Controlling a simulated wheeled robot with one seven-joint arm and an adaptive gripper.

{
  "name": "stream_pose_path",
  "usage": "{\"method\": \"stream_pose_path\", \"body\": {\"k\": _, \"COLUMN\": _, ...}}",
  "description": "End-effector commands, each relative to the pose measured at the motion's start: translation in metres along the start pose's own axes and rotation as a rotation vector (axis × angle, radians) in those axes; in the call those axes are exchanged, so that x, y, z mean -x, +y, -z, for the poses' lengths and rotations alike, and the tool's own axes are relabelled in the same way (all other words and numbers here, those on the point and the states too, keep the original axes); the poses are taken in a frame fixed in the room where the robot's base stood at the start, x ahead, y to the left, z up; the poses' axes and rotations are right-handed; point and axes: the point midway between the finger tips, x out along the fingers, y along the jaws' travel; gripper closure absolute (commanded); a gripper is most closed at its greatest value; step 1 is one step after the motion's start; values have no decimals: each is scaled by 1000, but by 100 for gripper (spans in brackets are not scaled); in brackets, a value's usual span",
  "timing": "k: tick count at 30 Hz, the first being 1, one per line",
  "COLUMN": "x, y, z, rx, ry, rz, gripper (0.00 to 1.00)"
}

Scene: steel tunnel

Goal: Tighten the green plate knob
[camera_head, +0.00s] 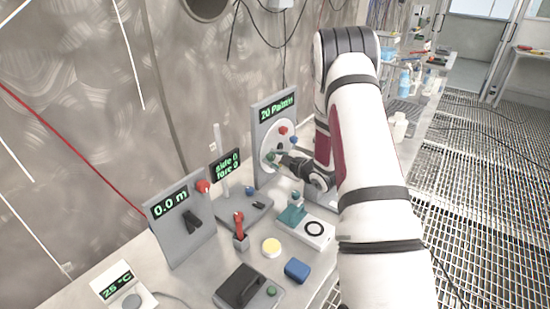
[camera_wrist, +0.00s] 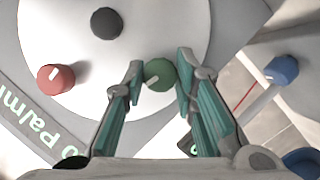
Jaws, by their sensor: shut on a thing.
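The green plate knob (camera_wrist: 160,74) sits at the edge of a round white plate (camera_wrist: 60,30) in the wrist view, with a pale mark on its face. My gripper (camera_wrist: 160,68) has its two green-padded fingers on either side of the knob, shut on it. In the head view, the white plate (camera_head: 270,135) is on an upright grey panel (camera_head: 260,112) with a green-lit display. There my gripper (camera_head: 274,158) reaches the plate's lower part, and the knob is mostly hidden or too small to make out clearly.
A red knob (camera_wrist: 56,79) and a dark knob (camera_wrist: 106,23) are on the plate. A blue knob (camera_wrist: 282,70) is off to the right.

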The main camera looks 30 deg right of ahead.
Motion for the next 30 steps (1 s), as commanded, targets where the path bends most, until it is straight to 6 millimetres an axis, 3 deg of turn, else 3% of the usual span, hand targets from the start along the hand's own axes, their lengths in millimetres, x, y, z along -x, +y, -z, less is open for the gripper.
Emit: {"method": "stream_pose_path", "body": {"k": 30, "x": -2, "y": 5, "z": -4, "rx": -888, "ry": 0, "rz": 368, "gripper": 100}}
